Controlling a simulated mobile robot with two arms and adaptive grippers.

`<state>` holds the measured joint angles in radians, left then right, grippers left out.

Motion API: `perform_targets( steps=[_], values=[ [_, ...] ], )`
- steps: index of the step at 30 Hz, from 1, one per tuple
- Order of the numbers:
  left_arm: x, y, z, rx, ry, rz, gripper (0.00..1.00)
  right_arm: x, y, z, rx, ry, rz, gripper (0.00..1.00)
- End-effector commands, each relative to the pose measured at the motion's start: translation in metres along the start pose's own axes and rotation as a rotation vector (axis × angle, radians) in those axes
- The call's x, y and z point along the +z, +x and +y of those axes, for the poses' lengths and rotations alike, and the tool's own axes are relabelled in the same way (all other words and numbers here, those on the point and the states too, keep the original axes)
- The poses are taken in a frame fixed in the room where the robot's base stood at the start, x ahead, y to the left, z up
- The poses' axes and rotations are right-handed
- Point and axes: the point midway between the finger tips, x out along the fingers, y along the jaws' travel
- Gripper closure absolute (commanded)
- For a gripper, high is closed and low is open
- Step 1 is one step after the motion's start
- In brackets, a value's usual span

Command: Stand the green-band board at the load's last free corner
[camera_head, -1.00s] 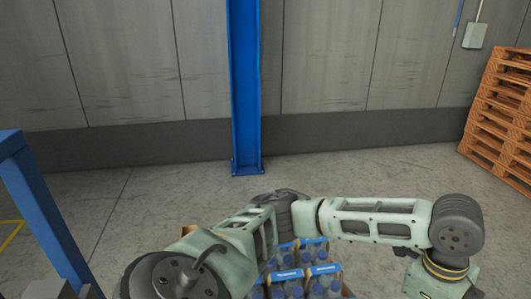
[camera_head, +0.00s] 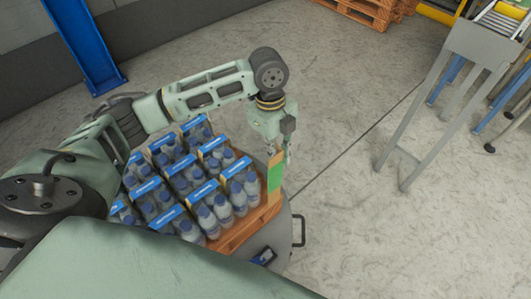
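The load is several blue-labelled packs of bottles (camera_head: 206,192) on a wooden pallet (camera_head: 237,233). The green-band board (camera_head: 274,180) is tan with a bright green band and stands about upright at the load's right corner, close beside the bottles. My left arm reaches over the load from the left. My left gripper (camera_head: 281,156) points down at the board's top end and looks shut on it; the fingertips are small here. Whether the board's foot touches the pallet is hard to tell. My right gripper is not in view. The load's near-left side is hidden behind my arm.
A grey metal stand (camera_head: 440,105) with splayed legs is at the right, by a conveyor (camera_head: 500,20). Stacked wooden pallets (camera_head: 372,10) are at the back. A blue post (camera_head: 82,45) stands at the upper left. The floor between load and stand is clear.

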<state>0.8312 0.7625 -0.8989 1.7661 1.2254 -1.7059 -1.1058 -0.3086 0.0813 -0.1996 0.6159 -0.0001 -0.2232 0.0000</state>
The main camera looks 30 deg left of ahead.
Motion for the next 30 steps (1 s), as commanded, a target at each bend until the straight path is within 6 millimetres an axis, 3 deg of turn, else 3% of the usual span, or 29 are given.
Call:
perform_targets(
  steps=[3, 7, 17, 28, 30],
  values=[
    [0.021, 0.007, 0.002, 0.002, -0.003, 0.000, 1.00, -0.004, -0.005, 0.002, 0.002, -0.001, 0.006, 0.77],
    [0.030, 0.013, 0.002, 0.000, 0.001, 0.001, 1.00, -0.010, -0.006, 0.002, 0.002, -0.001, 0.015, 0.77],
    [0.037, 0.050, 0.002, 0.000, 0.001, 0.000, 1.00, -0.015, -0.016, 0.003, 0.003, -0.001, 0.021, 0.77],
    [0.037, 0.055, 0.002, -0.001, 0.002, 0.000, 1.00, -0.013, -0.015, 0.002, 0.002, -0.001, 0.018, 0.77],
    [0.038, 0.055, 0.002, -0.001, 0.002, 0.000, 0.92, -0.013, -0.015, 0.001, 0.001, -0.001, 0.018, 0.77]
  ],
)
